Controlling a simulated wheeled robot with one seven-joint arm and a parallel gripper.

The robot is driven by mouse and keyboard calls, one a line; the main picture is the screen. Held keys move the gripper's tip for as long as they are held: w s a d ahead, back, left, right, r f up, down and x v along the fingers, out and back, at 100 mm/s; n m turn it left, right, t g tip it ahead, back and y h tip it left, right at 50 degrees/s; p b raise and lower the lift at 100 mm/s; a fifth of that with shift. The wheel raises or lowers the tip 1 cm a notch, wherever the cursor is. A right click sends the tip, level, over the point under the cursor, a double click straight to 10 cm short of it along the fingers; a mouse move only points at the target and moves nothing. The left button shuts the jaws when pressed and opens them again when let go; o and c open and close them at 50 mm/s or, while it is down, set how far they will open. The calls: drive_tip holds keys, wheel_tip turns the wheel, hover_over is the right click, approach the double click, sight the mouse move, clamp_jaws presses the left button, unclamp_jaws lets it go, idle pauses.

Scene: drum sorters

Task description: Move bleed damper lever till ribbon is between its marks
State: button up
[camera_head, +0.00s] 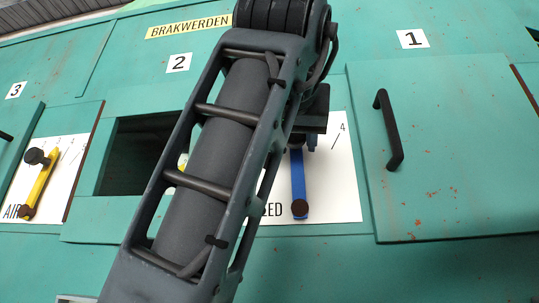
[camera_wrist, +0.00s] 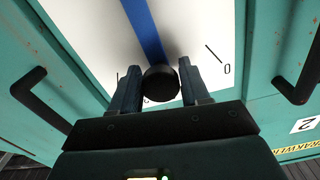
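The blue bleed lever (camera_head: 299,184) stands nearly upright on a white panel (camera_head: 345,190) whose label is partly hidden, with "EED" showing. A dark round piece sits at its lower end. My gripper (camera_head: 298,146) is at its upper end. In the wrist view the lever's black knob (camera_wrist: 161,84) sits between the two fingers of my gripper (camera_wrist: 160,75) and fills the gap, seemingly touching both. The scale reads 4 at the right in the head view, and 0 shows in the wrist view. The ribbon and its marks cannot be made out; my arm covers part of the dark window (camera_head: 140,150).
A green door with a black handle (camera_head: 390,130) stands right of the panel, under sign 1 (camera_head: 412,39). A yellow lever (camera_head: 40,185) on another white panel is at far left. In the wrist view, black handles flank the panel on the left (camera_wrist: 40,100) and right (camera_wrist: 298,85).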

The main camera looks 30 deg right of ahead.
drive_tip(key=o, duration=0.3)
drive_tip(key=b+v, duration=0.2)
drive_tip(key=v, duration=0.5)
drive_tip(key=shift+s+a, duration=0.25)
drive_tip(key=shift+s, duration=0.05)
drive_tip(key=shift+a, duration=0.1)
idle(0.3)
